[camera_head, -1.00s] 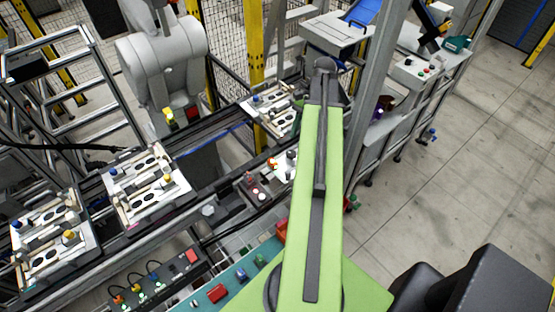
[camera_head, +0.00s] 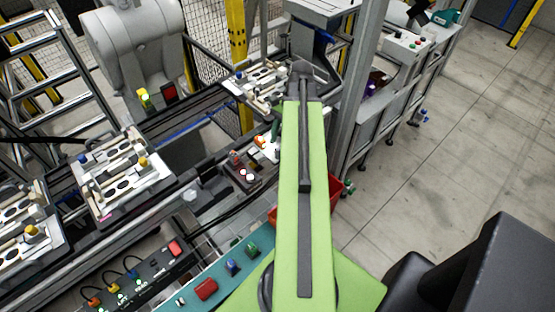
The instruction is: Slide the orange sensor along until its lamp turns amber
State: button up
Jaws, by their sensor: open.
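A small orange-and-white part (camera_head: 265,142) sits beside the conveyor, just left of my green arm. It may be the orange sensor, but it is too small to be sure, and I cannot make out an amber lamp on it. My arm reaches up the middle of the picture, and its dark far end is near the back pallet fixture (camera_head: 236,86). My gripper's fingers are hidden by the arm, so I cannot see them touching anything.
More pallet fixtures (camera_head: 84,206) stand on the conveyor at left. A black box with cabled plugs, green lights and a red button (camera_head: 175,248) is at lower left. A teal panel (camera_head: 222,283) bears coloured blocks. A red bin (camera_head: 335,190) is right of my arm. Open floor (camera_head: 450,150) lies at right.

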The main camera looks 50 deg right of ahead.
aim_at(278, 148)
jog(key=b+x, duration=0.2)
jog(key=x, duration=0.2)
jog(key=shift+r, duration=0.1)
jog(key=shift+c, duration=0.3)
grip_shut()
dwell(1.0)
